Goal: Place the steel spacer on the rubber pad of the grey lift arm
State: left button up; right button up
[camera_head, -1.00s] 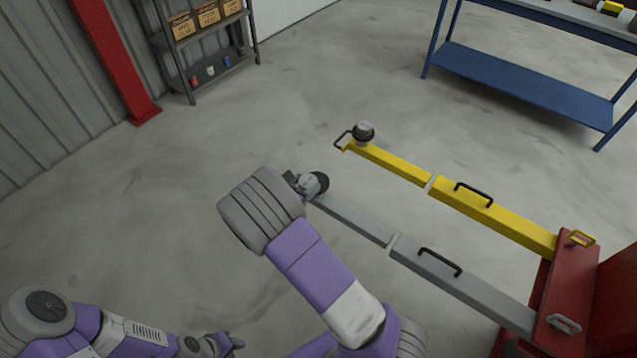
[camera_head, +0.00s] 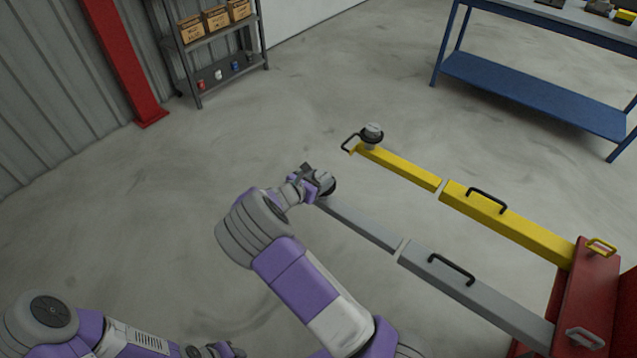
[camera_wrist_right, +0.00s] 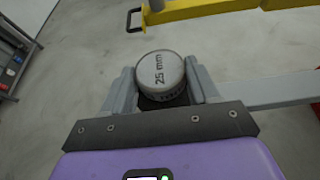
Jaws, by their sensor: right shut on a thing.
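In the head view my right gripper (camera_head: 315,181) is at the free end of the grey lift arm (camera_head: 360,226). The dark round rubber pad (camera_head: 331,187) there is partly hidden by the gripper. In the wrist view a dark surface shows just below the spacer; I cannot tell whether they touch. My left gripper (camera_head: 226,350) is low at the picture's bottom edge, too cut off to judge.
The yellow lift arm (camera_head: 400,167) runs beside the grey one and bears a pad with a grey disc (camera_head: 373,130). Black handles stand on both arms. A red lift base (camera_head: 590,290) is at right. A blue bench (camera_head: 530,95) and shelf (camera_head: 215,60) stand behind open floor.

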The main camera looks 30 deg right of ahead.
jog(key=shift+f, duration=0.4)
jog(key=shift+r, duration=0.1)
jog(key=o, duration=0.7)
jog(key=shift+f, duration=0.2)
jog(key=o, duration=0.5)
